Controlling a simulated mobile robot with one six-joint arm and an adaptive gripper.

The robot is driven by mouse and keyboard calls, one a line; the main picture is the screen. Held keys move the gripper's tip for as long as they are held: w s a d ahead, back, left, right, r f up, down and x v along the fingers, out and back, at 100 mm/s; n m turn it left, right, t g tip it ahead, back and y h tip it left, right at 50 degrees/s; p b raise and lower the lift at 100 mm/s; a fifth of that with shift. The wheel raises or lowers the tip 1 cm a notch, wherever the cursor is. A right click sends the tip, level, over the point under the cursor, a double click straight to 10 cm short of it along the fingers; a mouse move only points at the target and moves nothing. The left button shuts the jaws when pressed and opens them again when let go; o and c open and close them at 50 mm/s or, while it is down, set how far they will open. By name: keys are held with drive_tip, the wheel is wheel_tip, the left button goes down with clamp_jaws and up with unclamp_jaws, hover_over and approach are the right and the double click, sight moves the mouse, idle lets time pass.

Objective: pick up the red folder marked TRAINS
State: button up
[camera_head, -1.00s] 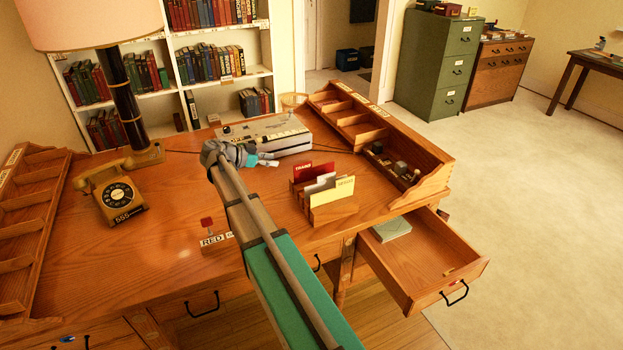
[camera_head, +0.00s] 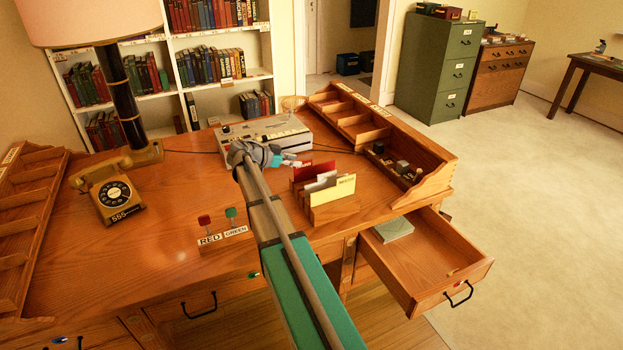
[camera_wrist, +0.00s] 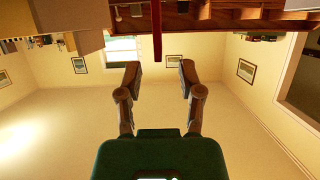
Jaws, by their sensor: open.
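The red folder (camera_head: 319,170) stands upright in the back of a wooden file holder (camera_head: 333,211) on the desk. Its TRAINS label is now partly covered by my gripper. A pale folder and a yellow folder (camera_head: 336,189) stand in front of it. My gripper (camera_head: 293,161) is open and empty at the red folder's upper left side. In the wrist view, which looks upside down, the red folder (camera_wrist: 157,32) shows edge-on as a thin strip, roughly in line with the gap between my open fingers (camera_wrist: 160,73) and apart from them.
A grey machine (camera_head: 265,133) stands behind my gripper. A wooden organiser (camera_head: 430,168) runs along the desk's right side. A drawer (camera_head: 420,262) is pulled out at the front right. RED and GREEN switches (camera_head: 222,237) stand left of my arm, and a yellow phone (camera_head: 107,192) is farther left.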

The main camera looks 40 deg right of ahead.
sight(306, 162)
drive_tip(key=shift+d, duration=0.1)
drive_tip(key=b+x, duration=0.2)
drive_tip(key=x, duration=0.2)
drive_tip(key=shift+w+f, duration=0.1)
drive_tip(key=shift+f, duration=0.05)
drive_tip(key=shift+d+f, duration=0.1)
drive_tip(key=shift+d, duration=0.35)
drive_tip(key=shift+c, duration=0.2)
clamp_jaws()
